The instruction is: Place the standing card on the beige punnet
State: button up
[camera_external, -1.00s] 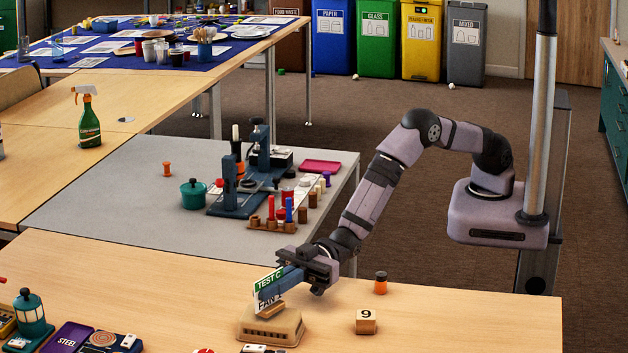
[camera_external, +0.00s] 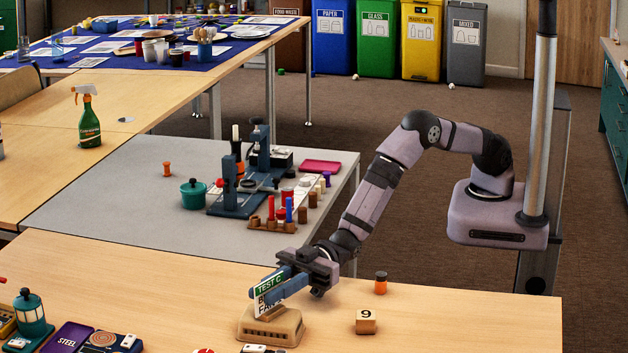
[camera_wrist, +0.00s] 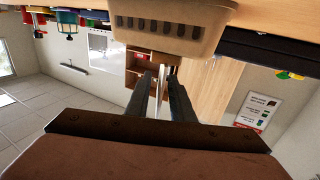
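The standing card (camera_external: 262,297), white with a green band reading "TEST C", is upright at the top of the beige punnet (camera_external: 270,328). The card's lower edge appears to meet the punnet's top; the exact contact is hard to see. My gripper (camera_external: 279,285) is open, with one finger on each side of the card. In the wrist view, the card (camera_wrist: 158,88) shows as a thin white edge between my fingertips (camera_wrist: 160,85), with gaps beside it. The punnet (camera_wrist: 165,40), with its row of slots, is just beyond the fingertips.
A wooden block marked 9 (camera_external: 366,322) and an orange jar with a dark lid (camera_external: 381,283) stand right of the punnet. A teal lantern (camera_external: 30,315) and a purple STEEL box (camera_external: 70,338) are at the front left. The table between them is mostly clear.

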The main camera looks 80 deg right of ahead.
jog(key=shift+r+p, duration=0.4)
jog(key=shift+r, duration=0.1)
jog(key=b+v, duration=0.1)
jog(key=v, duration=1.1)
